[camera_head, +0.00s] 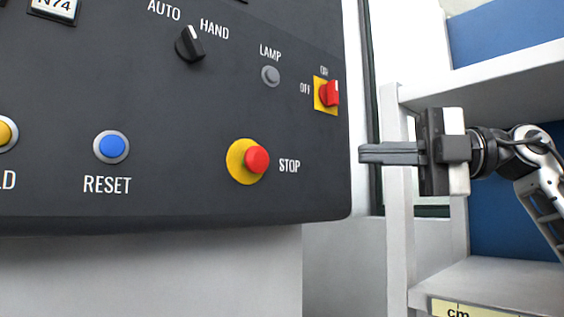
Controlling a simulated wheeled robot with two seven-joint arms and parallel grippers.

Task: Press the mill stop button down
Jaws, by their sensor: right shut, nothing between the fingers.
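The stop button (257,159) is a red mushroom knob on a yellow round plate, low on the right part of the dark control panel (215,195). The white word STOP stands to its right. My right gripper (362,154) comes in from the right with its fingers pointing left. It is shut and empty, at about the button's height in the picture, and shows just right of the panel's edge, apart from the button. My left gripper is not in view.
The panel also carries a blue RESET button (111,147), a black AUTO/HAND selector (189,44), a grey lamp (270,76), a red ON/OFF switch (329,93) and a yellow button (5,133). A shelf unit (397,240) with blue backing stands at the right.

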